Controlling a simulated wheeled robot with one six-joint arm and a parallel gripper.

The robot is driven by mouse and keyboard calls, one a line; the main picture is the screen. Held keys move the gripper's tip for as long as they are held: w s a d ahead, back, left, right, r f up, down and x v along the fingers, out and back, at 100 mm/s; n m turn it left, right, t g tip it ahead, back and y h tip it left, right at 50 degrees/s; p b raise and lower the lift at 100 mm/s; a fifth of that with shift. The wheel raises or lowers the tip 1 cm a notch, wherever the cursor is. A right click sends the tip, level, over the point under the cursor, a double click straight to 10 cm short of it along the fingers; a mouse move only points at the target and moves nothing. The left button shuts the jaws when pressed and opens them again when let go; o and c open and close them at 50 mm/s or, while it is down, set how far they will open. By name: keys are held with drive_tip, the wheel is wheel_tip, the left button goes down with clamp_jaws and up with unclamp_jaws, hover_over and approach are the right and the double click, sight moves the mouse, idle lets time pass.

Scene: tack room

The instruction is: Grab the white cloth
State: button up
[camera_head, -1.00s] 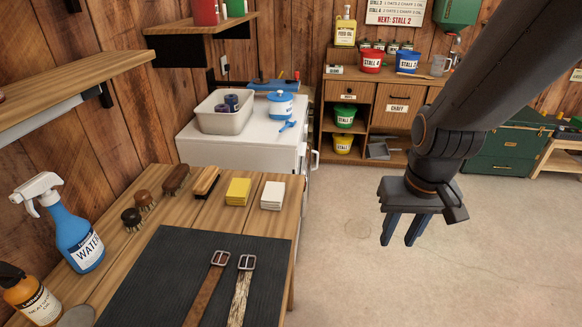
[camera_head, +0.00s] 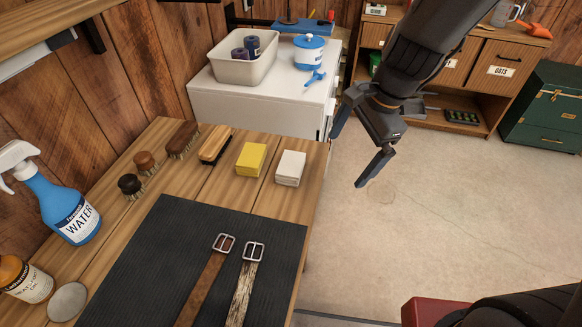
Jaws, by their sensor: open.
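The white cloth (camera_head: 290,168) is a small folded stack lying on the wooden bench near its right edge. A folded yellow cloth (camera_head: 251,160) lies just to its left. My gripper (camera_head: 350,158) is to the right of the white cloth, past the bench edge and above the floor. Its dark blue fingers are spread wide apart, with nothing between them. It does not touch the cloth.
Several brushes (camera_head: 183,139) lie along the back of the bench. A black mat (camera_head: 150,262) with two buckled straps covers the front. A white cabinet (camera_head: 255,105) with a bin (camera_head: 243,70) stands behind. The floor (camera_head: 430,215) at right is open.

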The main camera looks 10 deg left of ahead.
sight(292, 164)
drive_tip(key=w+a+f+m+y, duration=0.1)
drive_tip(key=w+a+m+y, duration=0.1)
drive_tip(key=a+m, duration=0.65)
drive_tip(key=shift+n, duration=0.75)
drive_tip(key=shift+a+r+x, duration=0.1)
drive_tip(key=shift+a+x, duration=0.05)
drive_tip(key=shift+x, duration=1.25)
drive_tip(key=shift+a+r+x, duration=0.1)
drive_tip(key=shift+a+x, duration=0.1)
drive_tip(key=shift+x, duration=1.2)
drive_tip(key=shift+a+r+x, duration=0.1)
drive_tip(key=shift+a+x, duration=0.05)
drive_tip(key=shift+x, duration=1.25)
drive_tip(key=shift+w, duration=0.1)
drive_tip(key=shift+c, duration=0.4)
drive_tip(key=c, duration=1)
